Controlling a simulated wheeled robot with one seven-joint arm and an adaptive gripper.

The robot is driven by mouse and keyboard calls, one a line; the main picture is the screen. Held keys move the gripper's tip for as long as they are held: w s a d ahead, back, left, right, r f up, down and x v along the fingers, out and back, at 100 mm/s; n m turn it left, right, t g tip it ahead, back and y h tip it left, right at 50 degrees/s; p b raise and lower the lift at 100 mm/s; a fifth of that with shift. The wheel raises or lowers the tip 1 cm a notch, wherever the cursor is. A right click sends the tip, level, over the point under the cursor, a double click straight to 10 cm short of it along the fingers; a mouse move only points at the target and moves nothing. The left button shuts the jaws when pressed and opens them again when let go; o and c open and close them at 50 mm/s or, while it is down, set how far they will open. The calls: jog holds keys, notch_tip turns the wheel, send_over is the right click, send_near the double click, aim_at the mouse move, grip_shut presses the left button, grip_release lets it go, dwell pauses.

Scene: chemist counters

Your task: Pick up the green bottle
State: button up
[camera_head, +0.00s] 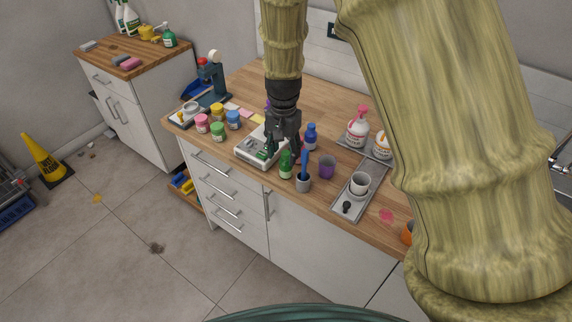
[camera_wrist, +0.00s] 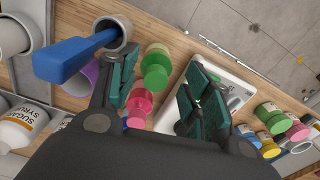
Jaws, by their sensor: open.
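The green bottle (camera_head: 286,164) stands upright near the front edge of the wooden counter (camera_head: 322,205), just right of a white scale-like device (camera_head: 252,150). In the wrist view the green bottle (camera_wrist: 155,68) shows between and beyond the two finger pads. My gripper (camera_head: 283,145) is open and points down over the counter, just behind the bottle. In the wrist view my gripper (camera_wrist: 158,100) has its fingers spread, with nothing held. I cannot tell whether a finger touches the green bottle.
A grey cup with a blue-handled tool (camera_head: 304,170) and a purple cup (camera_head: 327,167) stand close right of the bottle. A blue bottle (camera_head: 310,136) is behind. Several coloured jars (camera_head: 218,130) stand left of the device. A grey tray (camera_head: 345,206) lies further right.

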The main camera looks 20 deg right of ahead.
aim_at(286, 162)
jog(key=shift+w+d+f+p, duration=0.1)
jog(key=shift+d+f+p, duration=0.1)
jog(key=shift+f+p, duration=0.45)
jog(key=shift+d+f+p, duration=0.15)
jog(key=shift+f+p, duration=0.2)
jog(key=shift+f, duration=1.65)
jog(key=shift+c, duration=0.3)
jog(key=c, duration=0.8)
jog(key=shift+r+p, duration=0.1)
jog(key=shift+p, duration=0.2)
